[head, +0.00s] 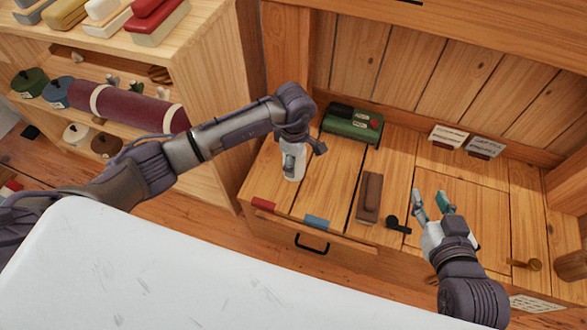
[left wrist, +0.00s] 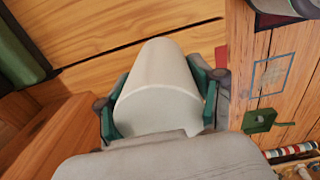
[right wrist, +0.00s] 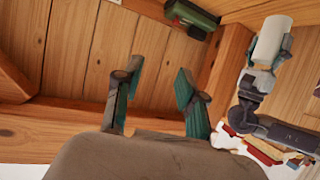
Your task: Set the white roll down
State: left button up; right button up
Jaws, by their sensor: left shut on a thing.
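The white roll (head: 294,172) is upright in the head view, over the left part of the wooden desk top (head: 334,180). My left gripper (head: 291,152) is shut on it from above and hides its upper part. In the left wrist view, the roll (left wrist: 160,82) sits between the green-padded fingers. The right wrist view also shows the roll (right wrist: 272,40) in that gripper. I cannot tell whether its lower end touches the desk. My right gripper (head: 431,198) is open and empty over the right part of the desk; its spread fingers (right wrist: 157,84) also show in the right wrist view.
A green device (head: 352,126) stands at the back of the desk. A brown block (head: 369,198) and a black item (head: 397,225) lie mid-desk. Red (head: 263,204) and blue (head: 316,221) pieces are at the front edge. A shelf (head: 207,85) stands left. Desk around the roll looks clear.

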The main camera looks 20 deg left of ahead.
pick_arm(q)
jog(key=shift+w+a+f, duration=0.2)
jog(key=shift+a+f, duration=0.15)
jog(key=shift+f, duration=0.05)
notch_tip(320, 180, down, 4)
jog(key=shift+r+b, duration=0.2)
jog(key=shift+b, duration=0.5)
jog(key=o, duration=1.3)
jog(key=shift+o, duration=0.2)
pick_arm(e)
notch_tip(320, 180, up, 6)
jog(key=w+a+t+y, duration=0.1)
jog(key=w+t, duration=0.1)
jog(key=t, duration=0.2)
jog(key=shift+a+r, duration=0.2)
jog(key=shift+a, duration=0.1)
pick_arm(q)
jog(key=shift+r, duration=0.1)
pick_arm(e)
jog(key=shift+w, duration=0.1)
